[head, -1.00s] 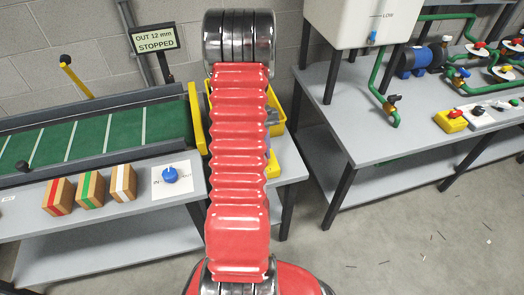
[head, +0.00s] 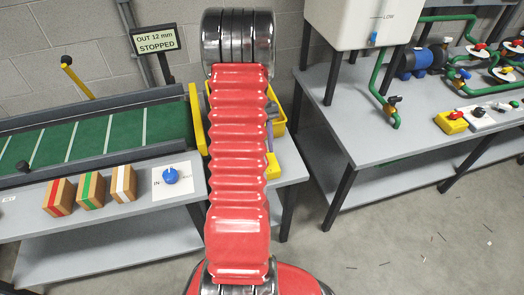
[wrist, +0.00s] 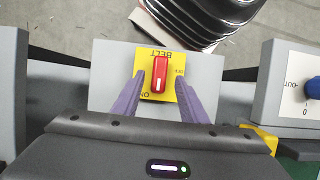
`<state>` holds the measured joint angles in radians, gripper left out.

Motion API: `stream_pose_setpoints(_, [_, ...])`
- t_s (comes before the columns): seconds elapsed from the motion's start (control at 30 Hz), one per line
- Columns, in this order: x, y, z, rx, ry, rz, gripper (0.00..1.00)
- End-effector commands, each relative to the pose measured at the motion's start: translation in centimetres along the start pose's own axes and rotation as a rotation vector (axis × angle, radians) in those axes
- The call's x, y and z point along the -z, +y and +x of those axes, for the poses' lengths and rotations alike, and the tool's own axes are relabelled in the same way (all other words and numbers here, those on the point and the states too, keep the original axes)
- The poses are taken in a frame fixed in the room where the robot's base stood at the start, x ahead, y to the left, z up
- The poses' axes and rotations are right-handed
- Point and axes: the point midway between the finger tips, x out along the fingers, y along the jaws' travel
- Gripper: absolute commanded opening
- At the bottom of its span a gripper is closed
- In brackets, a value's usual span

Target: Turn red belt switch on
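The red belt switch (wrist: 160,74) shows in the wrist view, on a yellow plate (wrist: 143,63) marked BELT, with ON at the lower left and OFF at the right as pictured. The plate is on a pale panel (wrist: 207,85). The white mark on the knob points toward the bottom of the picture. My gripper (wrist: 160,79) is open, with its purple fingers on either side of the knob and a gap visible on both sides. A sign (head: 155,40) reads OUT 12 mm STOPPED.
A green conveyor (head: 85,138) and several striped wooden blocks (head: 90,190) are at the left. A blue knob (head: 170,175) sits on a white card nearby. A yellow bin (head: 277,122) is behind my arm. A second bench (head: 390,140) with pipes stands at right.

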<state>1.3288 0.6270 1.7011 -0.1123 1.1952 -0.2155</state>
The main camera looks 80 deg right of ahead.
Motion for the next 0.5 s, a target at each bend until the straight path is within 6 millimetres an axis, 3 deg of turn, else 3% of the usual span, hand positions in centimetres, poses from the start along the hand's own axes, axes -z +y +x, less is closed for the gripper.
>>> stream_pose_setpoints(0.5, [0.1, -0.1, -9.0, -0.001, 0.002, -0.001, 0.39])
